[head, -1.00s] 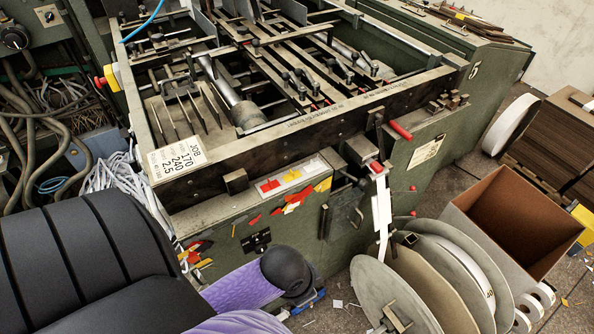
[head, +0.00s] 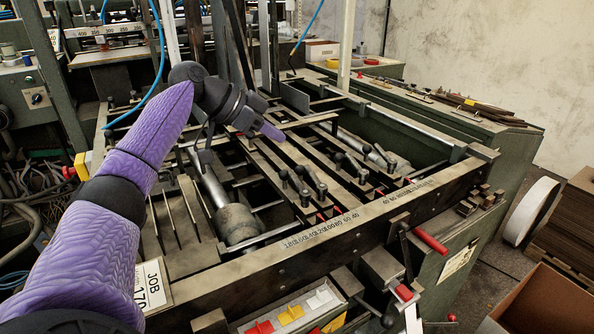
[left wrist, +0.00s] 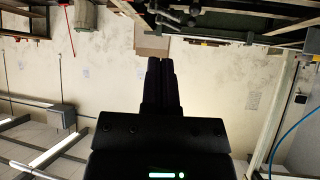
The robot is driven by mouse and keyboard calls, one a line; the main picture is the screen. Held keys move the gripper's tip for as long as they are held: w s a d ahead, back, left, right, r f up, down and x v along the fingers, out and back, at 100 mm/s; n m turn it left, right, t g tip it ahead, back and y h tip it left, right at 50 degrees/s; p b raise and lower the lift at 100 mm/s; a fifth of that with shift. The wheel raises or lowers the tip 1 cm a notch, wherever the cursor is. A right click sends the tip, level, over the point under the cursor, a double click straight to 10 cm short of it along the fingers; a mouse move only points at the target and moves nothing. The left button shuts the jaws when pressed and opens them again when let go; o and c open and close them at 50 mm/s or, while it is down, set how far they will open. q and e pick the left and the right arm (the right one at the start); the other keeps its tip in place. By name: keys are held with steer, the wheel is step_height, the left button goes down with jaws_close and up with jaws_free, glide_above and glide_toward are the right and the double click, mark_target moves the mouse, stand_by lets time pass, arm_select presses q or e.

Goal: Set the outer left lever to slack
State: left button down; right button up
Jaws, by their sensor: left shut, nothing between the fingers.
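Several small dark levers with rounded knobs stand on the feeder's long rails. The leftmost lever (head: 284,178) stands at the left of this group, upright or slightly tilted; its exact setting is too small to tell. My left gripper (head: 272,131) is above the rails, behind and a little left of that lever in the picture, apart from it. Its fingers are shut and empty; they also show together in the left wrist view (left wrist: 161,85). No lever can be made out between them there. My right gripper is not in view.
The feeder's front bar (head: 300,240) carries a printed scale and a job label (head: 152,285). A red-handled crank (head: 430,241) sticks out at the front right. Upright plates and posts stand behind my left gripper. A cardboard box (head: 545,302) is at lower right.

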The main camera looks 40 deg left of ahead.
mark_target(310, 176)
arm_select(q)
steer(key=b+x, duration=0.1)
steer(key=x, duration=0.9)
steer(key=shift+d+f, duration=0.15)
steer(key=shift+f, duration=0.05)
steer(key=s, duration=0.1)
steer(key=s+a+f+b, duration=0.1)
steer(key=s+f, duration=0.1)
steer(key=shift+a, duration=0.35)
steer(key=shift+s, duration=0.1)
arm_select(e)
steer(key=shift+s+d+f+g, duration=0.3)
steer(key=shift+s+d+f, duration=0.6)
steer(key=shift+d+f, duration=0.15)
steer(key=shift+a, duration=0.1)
arm_select(q)
steer(key=shift+r, duration=0.1)
